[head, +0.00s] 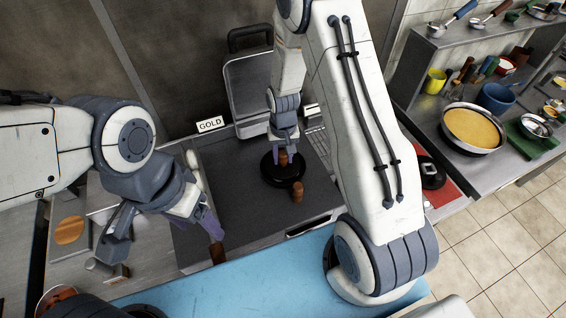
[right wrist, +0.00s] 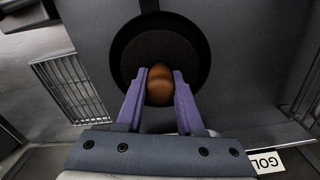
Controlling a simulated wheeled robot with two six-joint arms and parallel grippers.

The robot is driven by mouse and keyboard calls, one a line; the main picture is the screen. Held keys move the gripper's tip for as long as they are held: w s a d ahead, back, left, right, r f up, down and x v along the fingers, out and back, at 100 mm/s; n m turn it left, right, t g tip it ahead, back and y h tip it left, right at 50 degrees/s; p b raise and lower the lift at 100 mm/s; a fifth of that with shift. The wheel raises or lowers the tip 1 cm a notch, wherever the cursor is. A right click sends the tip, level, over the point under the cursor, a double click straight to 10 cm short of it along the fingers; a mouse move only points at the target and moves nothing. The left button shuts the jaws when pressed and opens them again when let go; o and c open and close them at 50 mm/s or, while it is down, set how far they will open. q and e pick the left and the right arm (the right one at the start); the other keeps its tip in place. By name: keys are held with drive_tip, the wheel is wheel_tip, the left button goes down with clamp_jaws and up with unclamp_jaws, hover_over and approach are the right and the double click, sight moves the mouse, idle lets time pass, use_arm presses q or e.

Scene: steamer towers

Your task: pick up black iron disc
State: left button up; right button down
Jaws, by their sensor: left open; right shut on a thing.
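The black iron disc (head: 270,174) lies on the dark grey surface in front of the GOLD label, with a brown knob standing up from it. My right gripper (head: 284,149) reaches down over it. In the right wrist view, the purple fingers (right wrist: 159,84) are shut on the brown knob (right wrist: 160,86), with the round black disc (right wrist: 190,45) behind it. I cannot tell whether the disc is clear of the surface. My left gripper (head: 206,222) is open to the left, its fingers just above a brown handle (head: 217,253).
A second short brown handle (head: 297,191) stands at the disc's near edge. The GOLD label (head: 210,124) is behind to the left. A metal case (head: 248,88) stands at the back. A pan of yellow food (head: 474,128) is on the right counter. The grey surface between my grippers is clear.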

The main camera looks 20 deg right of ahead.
drive_tip(key=shift+r, duration=0.1)
drive_tip(key=shift+r+b, duration=0.3)
drive_tip(key=shift+r, duration=0.1)
drive_tip(key=r, duration=0.1)
drive_tip(key=r+b, duration=0.2)
drive_tip(key=shift+s+d+r, duration=0.2)
drive_tip(key=shift+d, duration=0.05)
drive_tip(key=s+d+r+b, duration=0.2)
drive_tip(key=s+d+r, duration=0.4)
drive_tip(key=s, duration=0.2)
drive_tip(key=shift+s+d+r+b, duration=0.35)
drive_tip(key=shift+s+d, duration=0.05)
